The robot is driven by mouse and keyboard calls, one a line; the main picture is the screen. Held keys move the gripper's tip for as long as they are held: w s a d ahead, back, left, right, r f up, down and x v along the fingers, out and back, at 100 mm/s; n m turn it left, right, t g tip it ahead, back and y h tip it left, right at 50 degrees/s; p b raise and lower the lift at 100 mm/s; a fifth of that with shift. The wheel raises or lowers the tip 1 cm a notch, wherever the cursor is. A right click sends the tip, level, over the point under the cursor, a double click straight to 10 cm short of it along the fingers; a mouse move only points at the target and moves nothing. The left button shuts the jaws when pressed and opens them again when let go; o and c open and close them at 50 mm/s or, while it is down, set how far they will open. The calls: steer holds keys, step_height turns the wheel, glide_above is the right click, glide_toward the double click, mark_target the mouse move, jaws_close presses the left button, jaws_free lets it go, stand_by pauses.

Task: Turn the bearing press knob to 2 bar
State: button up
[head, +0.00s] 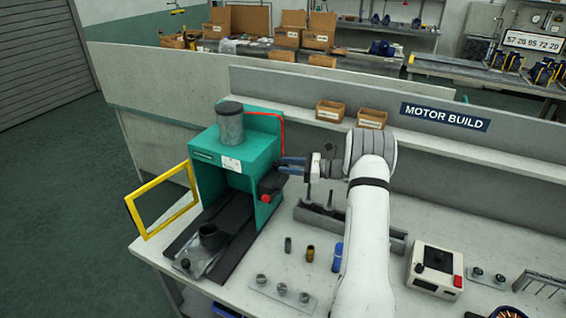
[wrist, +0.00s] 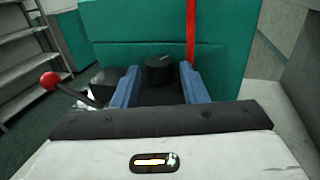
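The bearing press (head: 232,155) is a teal housing with a dark cylinder on top, on the left of the bench in the head view. Its black round knob (wrist: 159,69) shows in the wrist view against the teal side, with a small light mark on top; its scale cannot be read. My gripper (head: 290,166) is at the press's right side. In the wrist view my gripper (wrist: 158,72) has its blue fingers apart, one on each side of the knob, with visible gaps. The knob is not clearly visible in the head view.
A lever with a red ball (wrist: 50,80) sticks out left of the fingers. A red hose (wrist: 191,32) runs down the press behind the right finger. A yellow guard frame (head: 160,200) stands open at the press's left. Small parts and a grey rack (head: 345,222) lie to the right.

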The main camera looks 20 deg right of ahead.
mark_target(278, 166)
steer(key=shift+x, duration=0.95)
steer(key=shift+c, duration=0.3)
steer(key=c, duration=0.6)
steer(key=shift+c, duration=0.2)
steer(key=shift+s+m+t, duration=0.1)
steer(key=shift+m+t, duration=0.2)
steer(key=shift+t, duration=0.1)
steer(key=m+t+h+b, duration=0.2)
steer(key=t, duration=0.1)
steer(key=m+t+h+b, duration=0.1)
steer(key=h, duration=0.1)
steer(key=shift+s+a+f+m+b, duration=0.15)
steer(key=shift+s+a+m+b, duration=0.1)
steer(key=shift+m+b, duration=0.1)
steer(key=shift+m+t+h+b, duration=0.8)
steer(key=shift+t+h, duration=0.1)
steer(key=shift+h, duration=0.1)
steer(key=shift+r, duration=0.2)
